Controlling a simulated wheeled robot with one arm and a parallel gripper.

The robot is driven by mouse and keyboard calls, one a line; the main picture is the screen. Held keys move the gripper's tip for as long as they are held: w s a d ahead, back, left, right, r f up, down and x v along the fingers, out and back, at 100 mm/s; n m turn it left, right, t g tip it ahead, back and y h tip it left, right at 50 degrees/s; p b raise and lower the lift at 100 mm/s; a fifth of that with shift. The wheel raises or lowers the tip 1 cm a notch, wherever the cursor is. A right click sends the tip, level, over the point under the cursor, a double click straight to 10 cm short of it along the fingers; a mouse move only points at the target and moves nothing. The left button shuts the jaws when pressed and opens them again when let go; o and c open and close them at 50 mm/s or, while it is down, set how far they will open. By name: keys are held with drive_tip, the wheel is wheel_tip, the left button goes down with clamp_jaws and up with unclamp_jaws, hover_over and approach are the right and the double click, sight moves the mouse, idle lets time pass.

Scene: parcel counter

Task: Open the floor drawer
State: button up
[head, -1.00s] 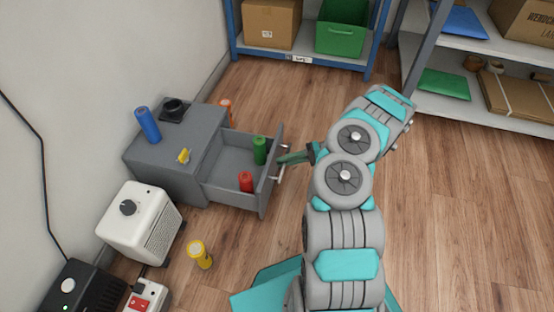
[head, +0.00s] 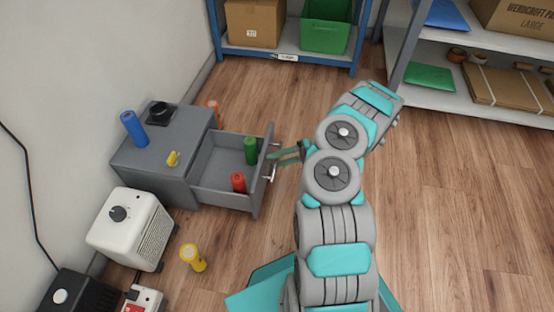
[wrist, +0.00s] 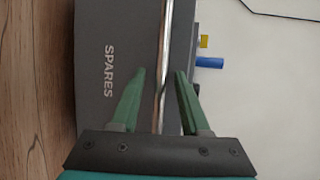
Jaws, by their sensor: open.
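The grey floor drawer (head: 222,172) is pulled well out of its low grey cabinet (head: 160,180). The metal bar handle (head: 271,165) is on that front; in the wrist view the bar (wrist: 164,55) runs between my two green fingers. My gripper (head: 279,154) is open at the handle, with a gap on each side of the bar in the wrist view.
A blue cylinder (head: 134,128), a yellow item (head: 173,158) and a black item (head: 160,112) are on the cabinet. Shelving (head: 288,57) is behind. Floor to the right is clear.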

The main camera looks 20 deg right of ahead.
drive_tip(key=v, duration=0.8)
idle(0.4)
